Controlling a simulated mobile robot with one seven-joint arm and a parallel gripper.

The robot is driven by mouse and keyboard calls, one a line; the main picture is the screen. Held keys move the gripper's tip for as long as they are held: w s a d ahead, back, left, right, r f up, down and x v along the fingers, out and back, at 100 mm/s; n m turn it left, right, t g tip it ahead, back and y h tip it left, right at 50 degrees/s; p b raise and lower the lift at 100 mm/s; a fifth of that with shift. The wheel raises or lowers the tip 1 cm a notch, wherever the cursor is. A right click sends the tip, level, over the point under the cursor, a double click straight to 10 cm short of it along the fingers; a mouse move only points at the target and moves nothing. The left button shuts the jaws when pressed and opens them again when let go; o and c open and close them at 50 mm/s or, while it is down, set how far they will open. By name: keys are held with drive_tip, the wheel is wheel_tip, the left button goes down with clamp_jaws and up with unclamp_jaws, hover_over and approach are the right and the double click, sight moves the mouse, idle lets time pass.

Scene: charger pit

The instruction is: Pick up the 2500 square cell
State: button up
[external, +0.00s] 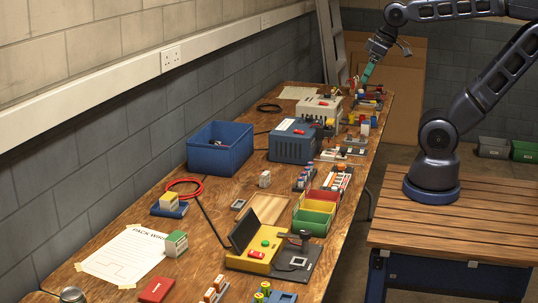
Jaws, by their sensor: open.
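No label reading 2500 can be made out at this size. Three small box-shaped pieces could be square cells: a green and white one (176,243) by the taped paper, a yellow and white one (168,199) on a blue holder (169,210), and a small white one (264,179) in mid-bench. My gripper (381,54) is over the far end of the workbench, well away from these three. It is open. A teal piece (368,73) shows just under it, and I cannot tell whether it is part of the gripper. Small things below it are crowded and partly hidden.
The wooden workbench (130,220) runs along the wall. A blue bin (220,148), a blue box unit (295,141), red, yellow and green trays (316,215) and a yellow device with a dark screen (255,247) stand on it. A red cable loop (184,188) lies near the wall.

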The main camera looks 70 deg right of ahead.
drive_tip(key=c, duration=0.6)
drive_tip(key=shift+w, duration=0.15)
